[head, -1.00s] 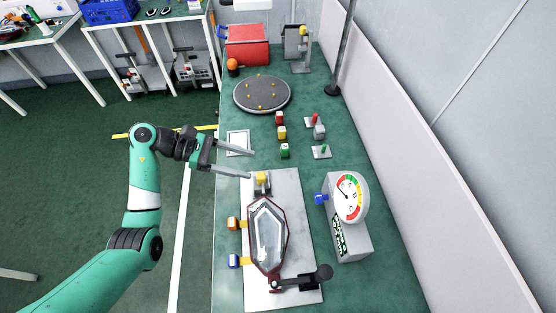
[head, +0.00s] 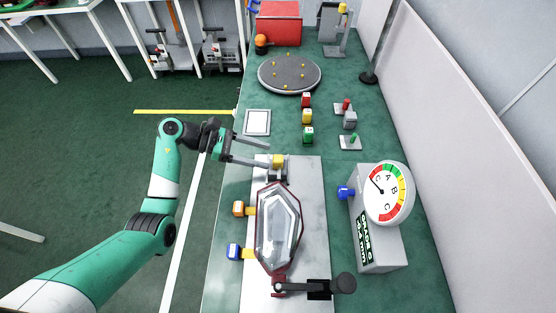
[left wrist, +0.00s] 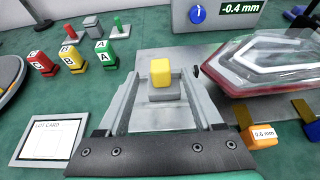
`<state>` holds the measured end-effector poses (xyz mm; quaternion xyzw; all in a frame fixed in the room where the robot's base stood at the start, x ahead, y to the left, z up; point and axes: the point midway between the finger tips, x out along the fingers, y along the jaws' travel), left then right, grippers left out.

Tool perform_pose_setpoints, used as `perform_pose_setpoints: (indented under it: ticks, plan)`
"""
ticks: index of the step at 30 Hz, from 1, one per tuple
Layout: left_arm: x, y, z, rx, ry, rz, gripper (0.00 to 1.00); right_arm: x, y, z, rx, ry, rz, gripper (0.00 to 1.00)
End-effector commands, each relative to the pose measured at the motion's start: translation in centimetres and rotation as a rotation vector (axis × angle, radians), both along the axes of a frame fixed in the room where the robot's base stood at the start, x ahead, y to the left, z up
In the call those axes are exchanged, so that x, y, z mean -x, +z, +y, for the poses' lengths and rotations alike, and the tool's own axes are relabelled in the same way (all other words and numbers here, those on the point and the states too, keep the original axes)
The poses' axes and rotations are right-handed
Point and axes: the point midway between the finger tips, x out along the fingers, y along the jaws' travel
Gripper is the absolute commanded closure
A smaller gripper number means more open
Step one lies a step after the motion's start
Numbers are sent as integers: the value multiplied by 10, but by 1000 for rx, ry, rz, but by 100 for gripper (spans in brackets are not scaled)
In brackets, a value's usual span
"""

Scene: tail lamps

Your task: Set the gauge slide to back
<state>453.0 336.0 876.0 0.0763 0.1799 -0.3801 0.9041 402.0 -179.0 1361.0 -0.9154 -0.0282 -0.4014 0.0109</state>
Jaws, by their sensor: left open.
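A yellow block (head: 278,160) on a grey slide mount stands at the far end of the metal plate (head: 310,210), beyond the tail lamp (head: 279,230). It also shows in the left wrist view (left wrist: 161,72). My left gripper (head: 285,155) is open with its fingers (left wrist: 160,80) on either side of the yellow block, which appears centred with gaps at both sides. Whether the fingers are level with it is unclear. The dial gauge (head: 388,192) stands right of the plate with a blue knob (head: 346,192); the readout (left wrist: 243,9) shows -0.4 mm. My right gripper is not in view.
An orange tag block (head: 240,208) and a blue one (head: 236,252) sit at the plate's left edge. A black-handled clamp (head: 318,288) is at its near end. Red, yellow and green cubes (head: 307,117), a lot card (head: 257,122) and a round tray (head: 289,72) lie farther back.

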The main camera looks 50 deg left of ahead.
Motion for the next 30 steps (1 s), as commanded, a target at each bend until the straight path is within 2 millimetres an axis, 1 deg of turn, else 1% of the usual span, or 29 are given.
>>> perform_pose_setpoints:
  ticks: [1, 4, 7, 12, 18, 23, 27, 29, 30]
  plan:
    - [-8, -9, -9, 1, -4, 1, 32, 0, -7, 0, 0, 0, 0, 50]
    - [-20, -16, -22, 1, -4, 1, 32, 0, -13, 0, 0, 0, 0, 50]
    - [-30, -20, -31, 1, -2, 1, 32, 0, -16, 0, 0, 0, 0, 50]
    - [-36, -22, -37, 1, 0, 1, 32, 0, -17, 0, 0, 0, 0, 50]
    - [-36, -21, -37, 1, 0, 1, 32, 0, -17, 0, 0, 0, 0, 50]
    - [-36, -21, -37, 1, 0, 1, 61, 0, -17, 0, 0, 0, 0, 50]
    - [-36, -21, -36, 1, 0, 1, 86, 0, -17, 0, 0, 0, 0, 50]
    - [-36, -21, -36, 1, 0, 1, 97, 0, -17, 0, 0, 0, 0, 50]
    - [-36, -21, -36, 1, 0, 1, 100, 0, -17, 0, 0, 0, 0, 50]
